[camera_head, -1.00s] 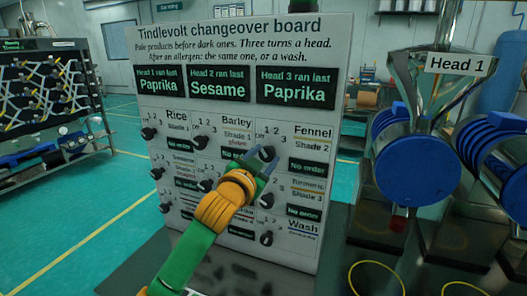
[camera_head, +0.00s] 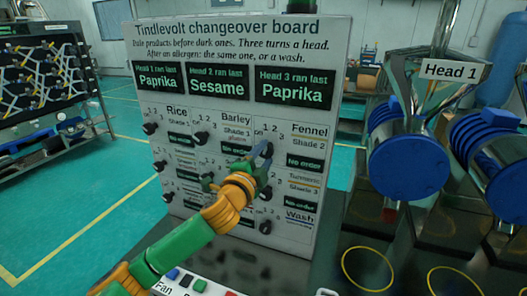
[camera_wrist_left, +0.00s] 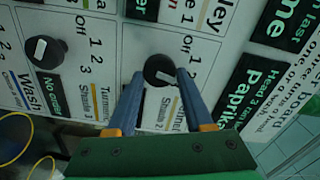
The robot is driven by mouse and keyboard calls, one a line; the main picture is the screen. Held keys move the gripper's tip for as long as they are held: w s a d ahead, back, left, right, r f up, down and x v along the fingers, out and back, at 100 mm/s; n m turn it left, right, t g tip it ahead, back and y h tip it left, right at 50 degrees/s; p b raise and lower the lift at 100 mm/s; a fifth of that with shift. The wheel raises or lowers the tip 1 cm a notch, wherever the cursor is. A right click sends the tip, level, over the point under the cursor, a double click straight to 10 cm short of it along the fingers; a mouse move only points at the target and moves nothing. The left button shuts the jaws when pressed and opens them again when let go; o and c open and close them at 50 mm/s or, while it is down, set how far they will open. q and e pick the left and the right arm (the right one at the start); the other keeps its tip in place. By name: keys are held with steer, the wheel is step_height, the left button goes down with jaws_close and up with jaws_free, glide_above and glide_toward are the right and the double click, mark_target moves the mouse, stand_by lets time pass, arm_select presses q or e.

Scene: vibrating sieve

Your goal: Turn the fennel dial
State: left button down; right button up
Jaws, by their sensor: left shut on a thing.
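The fennel dial is a round black knob with a white pointer mark; it shows in the left wrist view (camera_wrist_left: 159,71) between my fingertips. It sits on the white changeover board (camera_head: 160,45), left of the Fennel label (camera_head: 310,131). My left gripper (camera_head: 262,152) is at the dial, with its blue-grey fingers on either side of it, shut on it; it also shows in the left wrist view (camera_wrist_left: 157,80). In the head view the fingers partly hide the dial. The display below the Fennel label reads "No order". My right gripper is not in view.
Other black dials surround it, including the barley dial (camera_head: 201,138), the rice dial (camera_head: 150,128) and the wash dial (camera_head: 265,227). The Head 1 machine (camera_head: 410,160) stands to the right. A button panel (camera_head: 190,285) is below my arm.

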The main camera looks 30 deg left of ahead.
arm_select(q)
steer(key=shift+r+m, duration=0.15)
steer(key=shift+m, duration=0.45)
steer(key=c, duration=0.6)
jaws_free()
steer(key=shift+c, duration=0.2)
steer(key=o, duration=0.3)
steer(key=shift+o, duration=0.2)
steer(key=shift+w+a, duration=0.1)
steer(key=b+v, duration=0.2)
steer(key=v, duration=0.5)
